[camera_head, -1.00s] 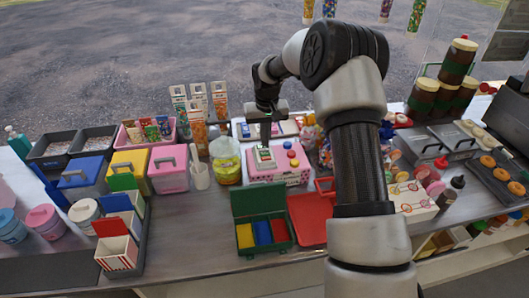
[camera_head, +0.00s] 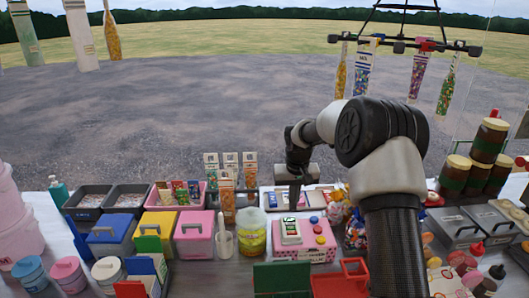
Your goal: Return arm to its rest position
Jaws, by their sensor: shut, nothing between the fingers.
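My gripper (camera_head: 294,194) points down above the middle of the counter. Its fingers are shut and hold nothing. It hangs just above and behind the pink box (camera_head: 318,249) with the white-and-green device and red buttons on top. I cannot tell how much height lies between the fingertips and the things below. My arm reaches in from the lower right and bends at a dark elbow joint, hiding part of the counter's right side.
A jar of yellow sweets (camera_head: 252,236) and a pink lidded box (camera_head: 194,239) stand left of the gripper. A green case (camera_head: 282,279) and a red tray (camera_head: 340,284) lie in front. Bags of sweets hang from a rack (camera_head: 405,44) at upper right.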

